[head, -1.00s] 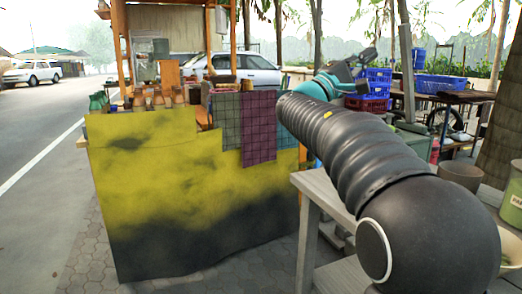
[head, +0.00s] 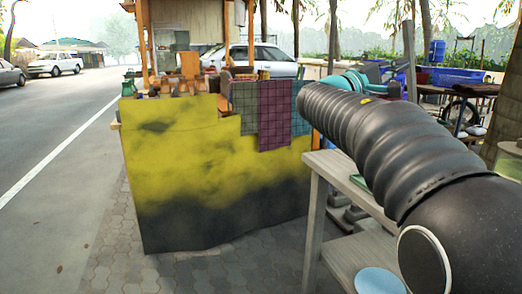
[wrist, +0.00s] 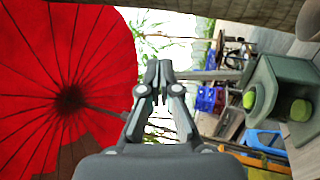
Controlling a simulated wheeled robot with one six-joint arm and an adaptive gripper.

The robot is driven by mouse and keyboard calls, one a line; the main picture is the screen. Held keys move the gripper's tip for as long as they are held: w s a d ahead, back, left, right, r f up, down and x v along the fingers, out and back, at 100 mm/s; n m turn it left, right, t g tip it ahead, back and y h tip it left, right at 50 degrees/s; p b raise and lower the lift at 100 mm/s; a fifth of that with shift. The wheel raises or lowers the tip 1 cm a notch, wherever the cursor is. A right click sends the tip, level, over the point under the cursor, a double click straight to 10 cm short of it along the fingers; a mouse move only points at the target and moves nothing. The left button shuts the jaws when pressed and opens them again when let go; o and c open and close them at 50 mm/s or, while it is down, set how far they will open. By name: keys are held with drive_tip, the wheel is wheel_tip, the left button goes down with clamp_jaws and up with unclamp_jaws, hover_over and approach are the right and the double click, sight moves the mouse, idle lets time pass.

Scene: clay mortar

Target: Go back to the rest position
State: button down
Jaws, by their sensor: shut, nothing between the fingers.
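My gripper (wrist: 160,82) shows in the wrist view with its two fingers close together, shut and empty. It is in the air and touches nothing that I can see. In the head view my dark arm reaches from the lower right toward the upper middle, and its teal wrist end is above the table area; the fingers are hard to make out there. Several brown clay pots (head: 181,86) stand on top of the stall, well left of my arm.
The stall has a yellow and black cloth front (head: 215,185). A grey wooden table (head: 330,166) stands under my arm, with a light blue round thing (head: 380,281) low down. A red umbrella (wrist: 65,60) and blue crates (wrist: 207,99) show in the wrist view.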

drive_tip(key=s+f+g+y, duration=0.1)
drive_tip(key=s+f+y, duration=0.4)
drive_tip(key=s+f, duration=0.3)
drive_tip(key=s+f+g+y, duration=0.1)
drive_tip(key=s+f+y, duration=0.4)
drive_tip(key=f, duration=0.5)
drive_tip(key=s+a+f+m+y, duration=0.2)
drive_tip(key=s+a+f+y, duration=0.3)
drive_tip(key=s+a+f, duration=0.2)
drive_tip(key=s+a+f+m+y+p, duration=0.1)
drive_tip(key=s+a+f+y, duration=0.4)
drive_tip(key=s+f, duration=0.6)
wheel_tip(320, 180, down, 3)
drive_tip(key=shift+s+a+r+m+p, duration=0.25)
drive_tip(key=shift+a+m, duration=0.25)
drive_tip(key=shift+a, duration=0.75)
